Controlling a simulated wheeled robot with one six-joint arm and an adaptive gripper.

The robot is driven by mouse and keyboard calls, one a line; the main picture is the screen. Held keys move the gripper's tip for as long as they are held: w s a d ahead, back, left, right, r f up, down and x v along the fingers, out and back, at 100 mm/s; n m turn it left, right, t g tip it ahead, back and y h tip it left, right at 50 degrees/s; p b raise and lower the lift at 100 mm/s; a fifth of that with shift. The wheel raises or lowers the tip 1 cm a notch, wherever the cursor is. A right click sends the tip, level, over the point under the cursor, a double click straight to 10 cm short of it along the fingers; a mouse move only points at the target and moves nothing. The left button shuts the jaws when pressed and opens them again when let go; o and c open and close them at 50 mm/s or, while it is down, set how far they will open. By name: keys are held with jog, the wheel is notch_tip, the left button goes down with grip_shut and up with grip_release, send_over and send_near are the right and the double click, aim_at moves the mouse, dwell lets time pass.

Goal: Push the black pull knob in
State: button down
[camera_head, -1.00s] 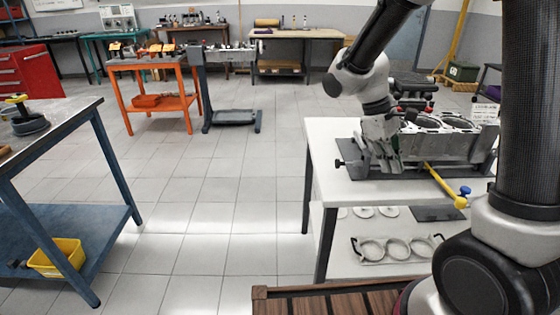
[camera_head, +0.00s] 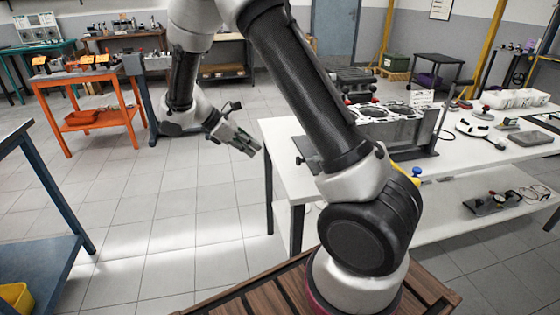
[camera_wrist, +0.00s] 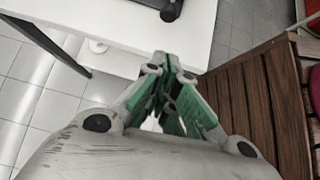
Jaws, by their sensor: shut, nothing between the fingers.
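The black pull knob (camera_head: 299,160) sticks out to the left from the low end of the metal engine-block fixture (camera_head: 425,140) on the white table (camera_head: 283,140). My gripper (camera_head: 256,149) is shut and empty, in the air beside the table's left edge. It is left of the knob and apart from it, with its tips towards the table. Its green-padded fingers (camera_wrist: 168,66) meet in the wrist view. How far the knob stands out is unclear.
A blue-tipped yellow handle (camera_head: 416,172) is at the table's front, partly behind my arm. White bins (camera_head: 515,97) and tools stand on the table's right. An orange cart (camera_head: 100,118) stands at the back left. The tiled floor (camera_head: 180,215) left of the table is clear.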

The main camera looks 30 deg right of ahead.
aim_at(297, 164)
jog(key=x, duration=0.4)
jog(key=d+r+x, duration=0.1)
jog(key=x, duration=0.7)
jog(key=shift+s+d+r, duration=0.15)
jog(key=shift+s+r, duration=0.05)
jog(key=shift+s+d, duration=0.1)
jog(key=shift+d, duration=0.55)
jog(key=shift+d, duration=0.1)
jog(key=shift+s+d, duration=0.2)
jog(key=shift+d, duration=0.25)
jog(key=shift+s+d, duration=0.15)
jog(key=shift+d, duration=0.35)
